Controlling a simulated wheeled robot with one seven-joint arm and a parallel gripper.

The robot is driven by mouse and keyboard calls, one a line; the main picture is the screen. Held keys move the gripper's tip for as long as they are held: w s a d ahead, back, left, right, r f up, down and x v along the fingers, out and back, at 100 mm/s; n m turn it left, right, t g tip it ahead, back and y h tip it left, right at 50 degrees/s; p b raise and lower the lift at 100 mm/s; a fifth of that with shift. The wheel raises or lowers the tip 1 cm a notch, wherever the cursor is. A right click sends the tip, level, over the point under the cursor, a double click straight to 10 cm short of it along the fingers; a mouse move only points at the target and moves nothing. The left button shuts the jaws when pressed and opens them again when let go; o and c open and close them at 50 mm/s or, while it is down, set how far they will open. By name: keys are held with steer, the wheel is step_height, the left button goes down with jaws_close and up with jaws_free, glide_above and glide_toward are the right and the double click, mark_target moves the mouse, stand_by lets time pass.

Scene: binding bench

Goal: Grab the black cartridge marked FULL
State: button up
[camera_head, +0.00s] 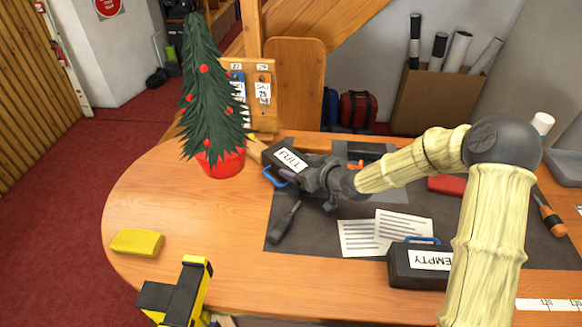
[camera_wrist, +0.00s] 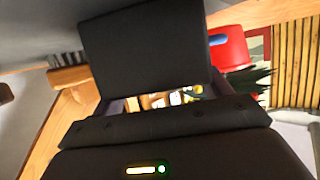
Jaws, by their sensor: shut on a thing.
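The black cartridge marked FULL (camera_head: 290,158) is at the back of the bench, right of the small tree, with its white label facing up and a blue handle on its near side. My gripper (camera_head: 292,174) is shut on it from the right. In the wrist view the cartridge (camera_wrist: 145,55) is a plain dark block in front of my gripper (camera_wrist: 165,102); its label does not show there. I cannot tell whether it touches the bench. Another black cartridge, marked EMPTY (camera_head: 404,278), lies at the front right, partly behind my arm.
A small tree in a red pot (camera_head: 221,165) stands close left of the held cartridge. A yellow block (camera_head: 137,242) lies at the left edge. The bench's left part is mostly clear.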

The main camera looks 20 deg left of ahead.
steer(key=shift+r, duration=0.1)
step_height(320, 180, up, 10)
stand_by(0.5)
stand_by(0.6)
